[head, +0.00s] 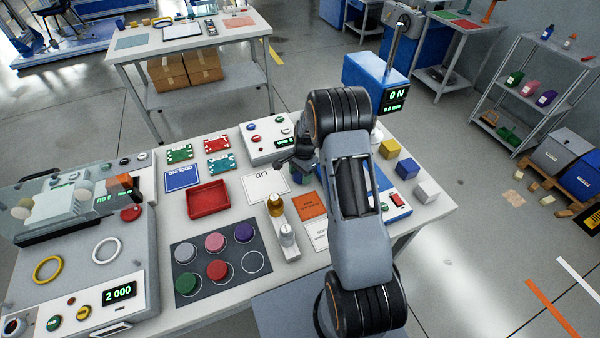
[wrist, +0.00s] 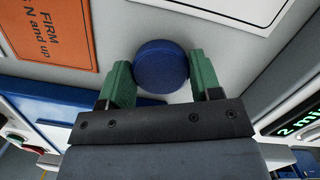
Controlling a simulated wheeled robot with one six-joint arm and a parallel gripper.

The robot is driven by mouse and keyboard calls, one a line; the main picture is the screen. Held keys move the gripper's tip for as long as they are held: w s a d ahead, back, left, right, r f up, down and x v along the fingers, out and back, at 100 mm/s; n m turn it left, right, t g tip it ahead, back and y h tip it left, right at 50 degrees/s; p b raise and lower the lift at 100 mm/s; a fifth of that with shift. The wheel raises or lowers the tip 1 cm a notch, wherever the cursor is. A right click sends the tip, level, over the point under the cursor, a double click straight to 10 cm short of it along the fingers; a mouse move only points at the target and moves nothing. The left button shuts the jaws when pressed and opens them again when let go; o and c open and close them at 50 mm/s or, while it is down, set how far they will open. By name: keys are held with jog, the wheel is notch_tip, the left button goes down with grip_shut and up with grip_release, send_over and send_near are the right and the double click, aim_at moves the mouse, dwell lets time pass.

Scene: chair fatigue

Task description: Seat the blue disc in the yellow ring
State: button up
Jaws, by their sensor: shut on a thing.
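My gripper (wrist: 160,85) is shut on the blue disc (wrist: 160,66). The disc sits between the green fingertips in the wrist view. In the head view my gripper (head: 288,166) is over the white table near the LID card, and my arm partly hides that area. I cannot tell how far the disc is above the table. The yellow ring (head: 47,269) lies flat on the grey machine at the left, well away from my gripper. Its middle looks empty.
A dark mat (head: 222,272) holds several coloured discs and one bare circle.

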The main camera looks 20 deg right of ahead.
jog(key=shift+f, duration=0.1)
jog(key=shift+f+b, duration=0.15)
jog(key=shift+b, duration=0.15)
jog(key=o, duration=0.9)
jog(key=shift+o, duration=0.2)
